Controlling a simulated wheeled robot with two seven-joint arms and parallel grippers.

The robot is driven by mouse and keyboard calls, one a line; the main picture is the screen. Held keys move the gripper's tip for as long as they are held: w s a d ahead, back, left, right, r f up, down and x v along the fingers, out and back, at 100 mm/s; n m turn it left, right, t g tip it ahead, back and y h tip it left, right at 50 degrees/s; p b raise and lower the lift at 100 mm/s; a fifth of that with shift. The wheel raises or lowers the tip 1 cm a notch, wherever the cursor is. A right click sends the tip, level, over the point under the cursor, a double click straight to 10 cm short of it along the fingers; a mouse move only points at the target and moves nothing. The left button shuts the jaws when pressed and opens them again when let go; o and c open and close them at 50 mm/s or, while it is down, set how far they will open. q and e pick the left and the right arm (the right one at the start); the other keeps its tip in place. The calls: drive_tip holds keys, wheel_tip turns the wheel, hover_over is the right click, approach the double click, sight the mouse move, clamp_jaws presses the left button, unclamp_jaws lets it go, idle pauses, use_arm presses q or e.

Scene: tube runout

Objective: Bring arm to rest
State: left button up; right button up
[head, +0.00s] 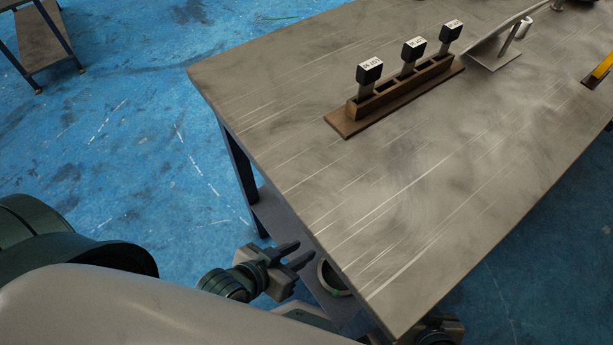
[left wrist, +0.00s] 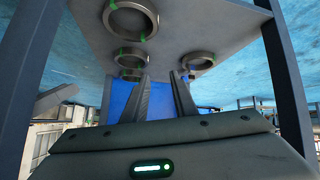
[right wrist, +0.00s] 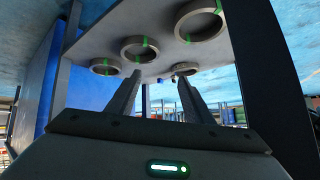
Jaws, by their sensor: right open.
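My left gripper (head: 304,250) hangs beside the near left edge of the grey table (head: 300,130), off the tabletop. Its two fingers are apart with nothing between them, and they also show apart in the left wrist view (left wrist: 162,80). My right gripper shows in the right wrist view (right wrist: 158,78) with its fingers apart and empty. In the head view only a dark piece of the right arm shows at the bottom edge, and its fingers are hidden there.
A wooden rack (head: 400,92) with several black-capped pieces stands on the table. Behind it are a grey metal stand (head: 495,55) and a yellow item (head: 602,68). Grey rings with green marks (right wrist: 199,20) lie on the lower shelf. The near tabletop is clear.

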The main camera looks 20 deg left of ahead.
use_arm(q)
drive_tip(key=s+a+f+g+y, duration=0.35)
drive_tip(key=s+a+g, duration=0.2)
drive_tip(key=a, duration=0.45)
use_arm(e)
drive_tip(key=s+d+f+g+h, duration=0.35)
drive_tip(key=s+d+g, duration=0.2)
drive_tip(key=d, duration=0.45)
use_arm(q)
drive_tip(key=d+f+t+p, duration=0.2)
drive_tip(key=d+f+p, duration=0.1)
drive_tip(key=f+p, duration=1.2)
drive_tip(key=shift+w+d+f+h+p, duration=0.2)
drive_tip(key=shift+w+h+p, duration=0.2)
drive_tip(key=shift+p, duration=1.2)
use_arm(e)
drive_tip(key=a+f+t, duration=0.2)
drive_tip(key=a+f, duration=0.1)
drive_tip(key=f, duration=1.2)
drive_tip(key=shift+w+f+y, duration=0.2)
drive_tip(key=shift+w+y, duration=0.15)
drive_tip(key=shift+w, duration=0.05)
drive_tip(key=shift+a, duration=0.1)
